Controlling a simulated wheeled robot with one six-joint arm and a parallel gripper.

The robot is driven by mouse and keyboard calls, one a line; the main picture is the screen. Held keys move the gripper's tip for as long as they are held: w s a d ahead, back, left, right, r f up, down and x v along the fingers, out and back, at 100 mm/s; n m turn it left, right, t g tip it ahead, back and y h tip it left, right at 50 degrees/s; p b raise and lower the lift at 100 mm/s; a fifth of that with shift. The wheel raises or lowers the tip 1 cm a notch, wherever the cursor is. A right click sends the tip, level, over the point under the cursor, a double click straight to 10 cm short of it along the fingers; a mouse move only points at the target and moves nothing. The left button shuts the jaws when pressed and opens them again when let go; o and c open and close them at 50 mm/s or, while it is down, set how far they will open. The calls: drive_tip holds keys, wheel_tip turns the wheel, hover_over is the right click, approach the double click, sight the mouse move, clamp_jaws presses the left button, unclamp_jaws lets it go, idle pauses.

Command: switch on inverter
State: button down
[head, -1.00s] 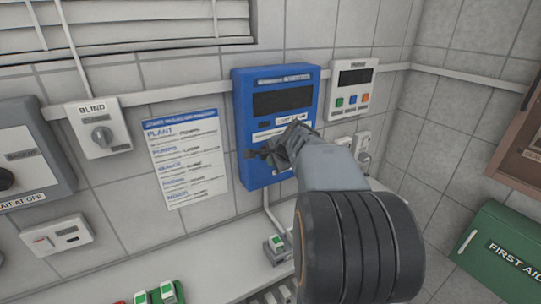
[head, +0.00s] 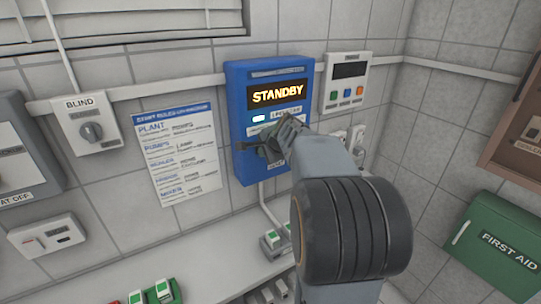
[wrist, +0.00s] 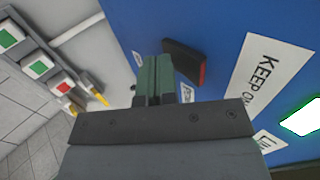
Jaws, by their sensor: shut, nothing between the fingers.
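The inverter is a blue wall box (head: 241,90); its display (head: 278,95) glows with the word STANDBY. A small pale lamp (head: 259,119) is lit below the display, and a green-edged white light (wrist: 303,117) shows in the wrist view. My gripper (head: 262,148) is at the lower front of the box, covering part of it. In the wrist view its fingers (wrist: 155,82) are shut and empty, beside a dark switch lever (wrist: 185,62) with a red edge. I cannot tell whether they touch. A KEEP ON label (wrist: 262,78) is right of the lever.
A white panel (head: 335,98) with coloured buttons hangs right of the inverter. Left are a printed sheet (head: 180,155), a BLIND knob box (head: 87,123) and a grey box (head: 28,150). Breakers with green and red marks (wrist: 38,68) sit below. A green first-aid box (head: 500,240) is at right.

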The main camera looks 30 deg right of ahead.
drive_tip(key=shift+a+r, duration=0.15)
drive_tip(key=shift+r, duration=0.1)
drive_tip(key=shift+r+p, duration=0.7)
drive_tip(key=s+f+b+v, duration=0.1)
drive_tip(key=b+v, duration=0.1)
drive_tip(key=v, duration=1.1)
drive_tip(key=shift+s+f, duration=0.15)
drive_tip(key=shift+s, duration=0.15)
